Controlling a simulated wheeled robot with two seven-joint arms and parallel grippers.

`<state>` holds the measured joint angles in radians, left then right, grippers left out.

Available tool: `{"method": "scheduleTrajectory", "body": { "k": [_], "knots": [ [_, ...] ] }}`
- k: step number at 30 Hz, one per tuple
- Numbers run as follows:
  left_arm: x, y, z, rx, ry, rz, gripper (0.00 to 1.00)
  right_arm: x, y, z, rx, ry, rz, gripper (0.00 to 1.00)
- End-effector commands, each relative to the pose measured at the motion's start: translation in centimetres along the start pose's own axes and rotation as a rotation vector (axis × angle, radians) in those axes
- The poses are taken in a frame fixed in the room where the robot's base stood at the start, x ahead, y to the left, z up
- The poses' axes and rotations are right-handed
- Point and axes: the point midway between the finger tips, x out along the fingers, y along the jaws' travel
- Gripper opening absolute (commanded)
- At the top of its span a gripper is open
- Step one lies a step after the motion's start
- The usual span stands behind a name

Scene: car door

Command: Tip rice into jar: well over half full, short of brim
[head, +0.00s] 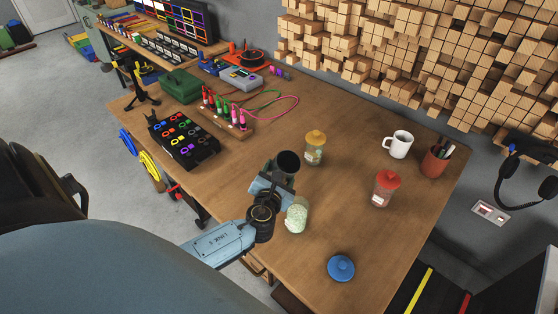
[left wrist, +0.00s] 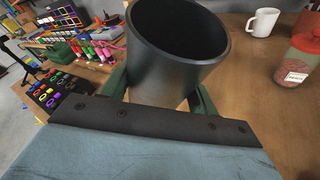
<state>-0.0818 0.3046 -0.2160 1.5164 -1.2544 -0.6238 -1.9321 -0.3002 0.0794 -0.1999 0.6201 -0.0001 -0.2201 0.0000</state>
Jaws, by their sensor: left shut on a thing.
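My left gripper (head: 278,177) is shut on a dark cup (head: 289,162), held above the table's near part. The cup is tilted a little, and its mouth shows dark inside; I see no rice in it. In the left wrist view the cup (left wrist: 175,55) sits between the green fingers (left wrist: 205,103). A clear jar (head: 297,214) with pale, grainy contents stands upright just right of my left wrist, apart from the cup. The contents reach well up the jar, but the exact level is hard to tell. A blue lid (head: 341,268) lies nearer the front edge. My right gripper is out of view.
A yellow-lidded jar (head: 315,148) stands just behind the cup. A red-lidded jar (head: 385,188), a white mug (head: 398,145) and a pen pot (head: 434,162) stand to the right. Cables, a black tray (head: 182,138) and a green box (head: 180,86) fill the left. The table's right front is mostly clear.

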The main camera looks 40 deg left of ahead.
Motion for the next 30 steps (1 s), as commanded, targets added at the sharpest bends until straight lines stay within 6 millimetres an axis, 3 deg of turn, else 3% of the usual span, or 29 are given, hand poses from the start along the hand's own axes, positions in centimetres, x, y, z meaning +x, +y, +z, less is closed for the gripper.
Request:
{"method": "scheduleTrajectory", "body": {
  "k": [1,8,24,30],
  "knots": [
    [-0.1,0.2,0.5,-0.018,0.008,-0.008,0.28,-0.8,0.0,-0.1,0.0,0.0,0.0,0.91],
    [-0.1,0.2,0.4,-0.066,0.029,-0.027,0.28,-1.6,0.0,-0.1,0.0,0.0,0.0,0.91],
    [-0.2,0.8,1.5,-0.372,0.166,-0.156,0.28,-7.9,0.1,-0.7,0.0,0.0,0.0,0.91],
    [-0.2,0.6,1.3,-0.418,0.186,-0.174,0.28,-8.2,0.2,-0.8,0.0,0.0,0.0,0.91]
  ]
}}
